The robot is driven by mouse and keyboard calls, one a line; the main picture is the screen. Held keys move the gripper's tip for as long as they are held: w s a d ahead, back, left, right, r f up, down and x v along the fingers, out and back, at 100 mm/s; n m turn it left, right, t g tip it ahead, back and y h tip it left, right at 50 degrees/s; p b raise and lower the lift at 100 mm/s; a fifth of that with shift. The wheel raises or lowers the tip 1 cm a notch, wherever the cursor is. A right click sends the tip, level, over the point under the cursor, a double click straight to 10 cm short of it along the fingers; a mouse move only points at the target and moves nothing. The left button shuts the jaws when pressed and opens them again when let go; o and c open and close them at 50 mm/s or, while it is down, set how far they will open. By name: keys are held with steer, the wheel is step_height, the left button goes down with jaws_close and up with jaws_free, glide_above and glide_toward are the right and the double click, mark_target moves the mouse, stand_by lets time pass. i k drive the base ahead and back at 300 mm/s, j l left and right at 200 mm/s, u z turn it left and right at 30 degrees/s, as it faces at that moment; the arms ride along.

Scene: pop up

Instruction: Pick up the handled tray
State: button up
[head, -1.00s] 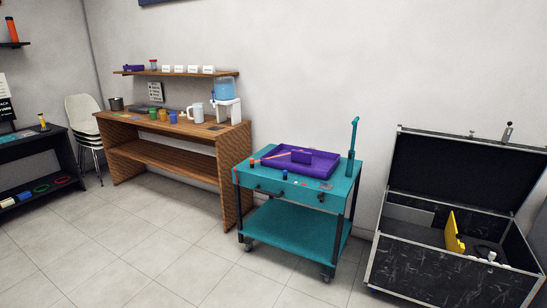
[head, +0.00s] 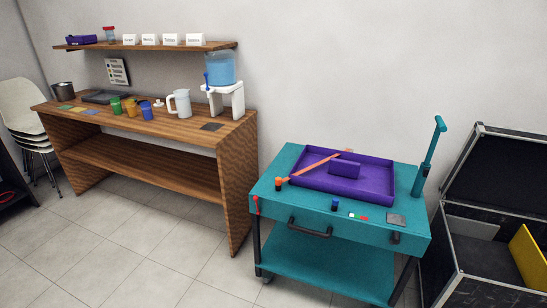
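A shallow purple tray (head: 378,184) with raised rims lies on top of the teal cart (head: 290,209). A purple block (head: 343,169) stands inside it, and an orange stick (head: 318,165) lies across its left part. A flat dark tray-like thing (head: 103,97) lies on the wooden counter (head: 186,129) at the back left; I cannot make out handles on it. I cannot tell for certain which of the two is the handled tray. My gripper is not in view.
Cups (head: 130,106), a white jug (head: 181,103) and a water dispenser (head: 221,72) stand on the counter. The cart has a teal post (head: 430,157) at its right. An open black case (head: 485,250) stands at the right. Tiled floor (head: 172,249) in front is clear.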

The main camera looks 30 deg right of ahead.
mark_target(368, 179)
steer(key=i+j+u, duration=0.1)
steer(key=i+u, duration=0.25)
steer(key=i, duration=0.5)
steer(key=i+l+u, duration=0.15)
steer(key=i+u, duration=0.25)
steer(key=i, duration=0.4)
steer(key=i+z, duration=0.35)
steer(key=i+j+z, duration=0.15)
steer(key=i+z, duration=0.8)
steer(key=z, duration=0.25)
steer(key=i+j+z, duration=0.25)
steer(key=z, duration=0.15)
